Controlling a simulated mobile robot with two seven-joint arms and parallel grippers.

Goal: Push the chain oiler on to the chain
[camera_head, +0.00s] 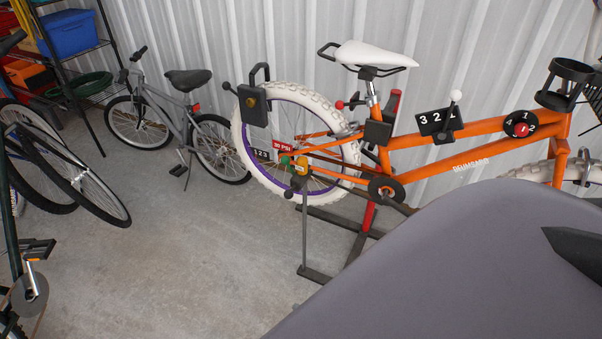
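An orange bike (440,148) with a white seat and white tyres is held on a red and black stand. A small yellow and green part (301,164) sits by its rear hub; I cannot tell whether this is the chain oiler. The chain runs between the rear hub and the dark crank disc (387,190), too small to make out clearly. A large smooth grey shape close to the camera hides the lower right of the picture, including part of the bike's front.
The stand (368,216) spreads its feet on the concrete floor (190,255). A black padlock-like box (254,104) is at the rear tyre. A grey bike (180,125) stands behind left, and dark bikes and shelving fill the left edge. Floor at lower middle is clear.

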